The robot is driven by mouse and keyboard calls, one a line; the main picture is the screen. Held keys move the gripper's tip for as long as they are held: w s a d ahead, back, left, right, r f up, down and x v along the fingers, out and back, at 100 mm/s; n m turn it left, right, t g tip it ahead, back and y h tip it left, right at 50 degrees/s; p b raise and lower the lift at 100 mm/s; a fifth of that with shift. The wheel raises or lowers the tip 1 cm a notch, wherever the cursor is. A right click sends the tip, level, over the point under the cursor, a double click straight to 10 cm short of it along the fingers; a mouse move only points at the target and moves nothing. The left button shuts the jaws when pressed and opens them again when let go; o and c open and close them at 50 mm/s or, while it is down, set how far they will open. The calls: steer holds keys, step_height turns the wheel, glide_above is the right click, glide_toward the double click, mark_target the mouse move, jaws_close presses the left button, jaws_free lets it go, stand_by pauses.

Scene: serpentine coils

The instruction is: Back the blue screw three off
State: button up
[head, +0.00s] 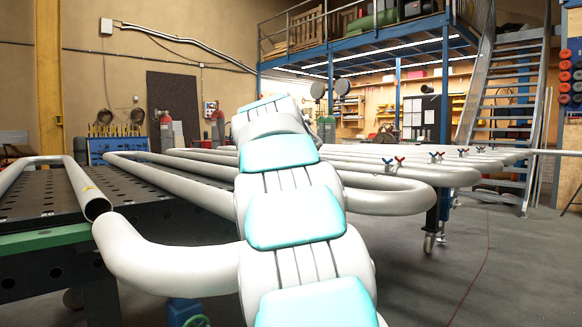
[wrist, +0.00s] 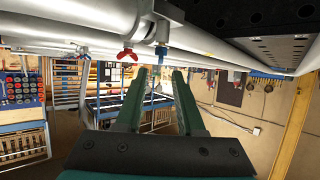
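In the wrist view my gripper (wrist: 157,76) shows as two green fingers, open with a clear gap and nothing between them. A blue screw (wrist: 161,52) hangs from a clamp on the pipes, just past the fingertips and in line with the gap. It looks apart from the fingers. A red screw (wrist: 128,55) sits left of it on the same clamp. In the head view, several red and blue screw pairs stand along the pipes, the nearest with a blue screw (head: 388,163) and red screw (head: 399,160). My arm hides the gripper there. I cannot tell which one is screw three.
Grey serpentine pipes (head: 400,197) run across a dark perforated table (head: 40,195). A bent pipe end (head: 165,268) lies close in front, beside my arm. In the wrist view pipes (wrist: 75,22) run close above the fingers. Open floor (head: 500,270) lies to the right.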

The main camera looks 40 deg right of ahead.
steer(key=x, duration=0.4)
jaws_close()
stand_by(0.6)
